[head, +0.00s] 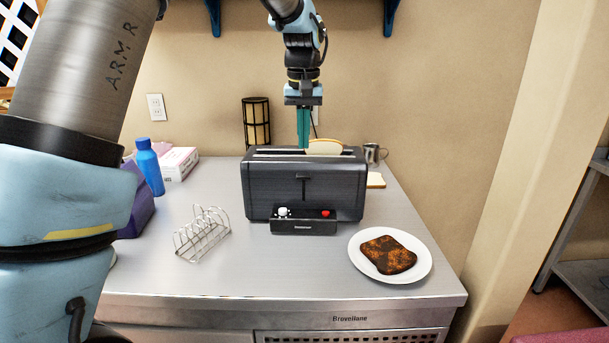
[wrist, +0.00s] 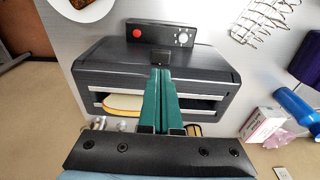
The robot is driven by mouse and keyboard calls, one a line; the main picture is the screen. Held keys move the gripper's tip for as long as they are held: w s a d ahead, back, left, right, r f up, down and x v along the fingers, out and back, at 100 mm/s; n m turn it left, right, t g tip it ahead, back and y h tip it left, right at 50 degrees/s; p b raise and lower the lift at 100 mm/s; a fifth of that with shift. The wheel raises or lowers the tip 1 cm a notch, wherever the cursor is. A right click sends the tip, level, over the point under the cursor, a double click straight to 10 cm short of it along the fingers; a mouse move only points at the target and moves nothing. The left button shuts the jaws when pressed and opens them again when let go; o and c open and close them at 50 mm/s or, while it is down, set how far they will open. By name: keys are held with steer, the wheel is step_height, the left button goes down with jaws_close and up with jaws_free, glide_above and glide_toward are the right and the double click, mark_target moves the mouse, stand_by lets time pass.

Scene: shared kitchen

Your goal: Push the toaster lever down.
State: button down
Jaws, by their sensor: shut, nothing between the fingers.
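The dark toaster (head: 262,196) stands on the steel counter, its front facing me. Its lever (head: 304,179) sits near the top of a vertical slot in the front face; in the wrist view the lever (wrist: 160,57) shows just beyond my fingertips. A slice of bread (head: 326,147) sticks up out of a top slot; it also shows in the wrist view (wrist: 122,104). My gripper (head: 303,146) points down with its green fingers shut and empty, above the toaster's top, left of the bread. Whether the fingertips touch the toaster I cannot tell.
A white plate (head: 356,263) with dark toast (head: 388,255) lies front right. A wire toast rack (head: 203,235) stands front left, a blue bottle (head: 149,167) and a box (head: 180,164) behind it. A metal cup (head: 372,154) and a lantern (head: 256,122) stand behind the toaster.

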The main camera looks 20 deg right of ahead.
mark_target(303, 179)
steer(key=shift+w+d+f+b, duration=0.1)
steer(key=shift+w+f+b, duration=0.1)
steer(key=shift+f+b, duration=1.4)
steer(key=shift+w+f+b, duration=0.15)
steer(key=shift+f+b, duration=1)
steer(key=shift+f, duration=0.7)
step_height(303, 179, down, 7)
steer(key=b, duration=0.3)
steer(key=shift+f+b, duration=0.15)
steer(key=shift+b, duration=0.2)
steer(key=shift+s+r, duration=0.1)
steer(key=shift+r, duration=0.15)
steer(key=shift+s+a+r, duration=0.25)
steer(key=shift+s+a, duration=0.1)
steer(key=shift+s, duration=0.3)
steer(key=shift+s+a+r, duration=0.2)
steer(key=shift+s+a, duration=0.1)
steer(key=shift+s, duration=0.3)
steer(key=shift+r, duration=0.1)
step_height(303, 179, up, 11)
steer(key=s+b, duration=0.1)
steer(key=shift+a+f, duration=0.2)
steer(key=shift+a, duration=0.05)
